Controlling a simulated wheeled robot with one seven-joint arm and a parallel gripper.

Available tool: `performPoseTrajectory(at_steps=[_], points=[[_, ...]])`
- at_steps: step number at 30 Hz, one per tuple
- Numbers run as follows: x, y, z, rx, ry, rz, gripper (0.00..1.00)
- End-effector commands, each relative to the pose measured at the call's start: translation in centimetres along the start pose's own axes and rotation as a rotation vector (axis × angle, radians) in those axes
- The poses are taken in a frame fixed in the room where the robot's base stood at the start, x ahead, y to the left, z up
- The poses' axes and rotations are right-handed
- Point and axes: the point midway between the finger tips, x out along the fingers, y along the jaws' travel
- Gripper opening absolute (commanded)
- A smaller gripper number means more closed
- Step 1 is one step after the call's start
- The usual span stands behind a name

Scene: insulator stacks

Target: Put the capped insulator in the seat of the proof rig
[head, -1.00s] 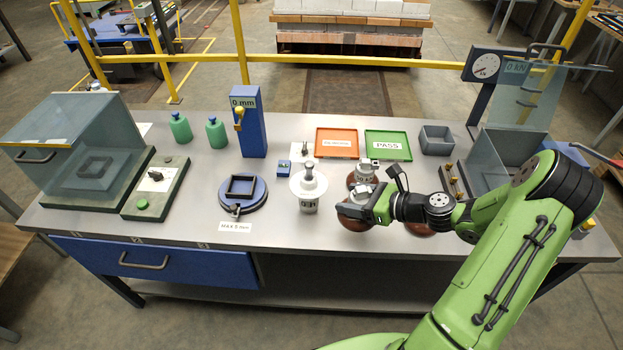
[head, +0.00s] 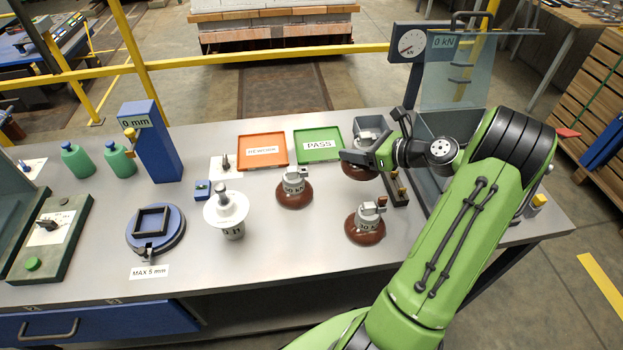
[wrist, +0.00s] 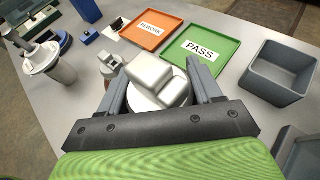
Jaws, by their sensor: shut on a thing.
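My gripper (head: 366,158) is shut on the pale grey cap of a capped insulator (head: 358,172). Its brown disc shows below the jaws in the head view, apparently held above the table. In the wrist view the cap (wrist: 155,80) fills the space between the fingers. The proof rig stands at the right, with a dial gauge (head: 412,43), a "0 kN" display, a raised clear guard (head: 455,85) and a grey-blue housing (head: 432,122). My arm covers much of the housing, and I cannot see its seat. My gripper is left of the rig.
Two more brown capped insulators, one near the middle (head: 294,190) and one in front (head: 366,225), stand on the table. A grey bin (wrist: 277,72) is behind my gripper. The PASS tray (head: 318,146), REWORK tray (head: 263,152) and a white insulator (head: 227,210) are left.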

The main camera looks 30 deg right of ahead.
Motion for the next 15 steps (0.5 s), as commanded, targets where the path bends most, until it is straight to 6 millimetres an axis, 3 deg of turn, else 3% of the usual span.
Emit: performPoseTrajectory(at_steps=[9, 15], points=[[2.3, 0.1, -5.3, 0.000, -0.004, 0.003, 0.00], [3.3, 0.1, -7.7, 0.000, -0.004, 0.002, 0.00]])
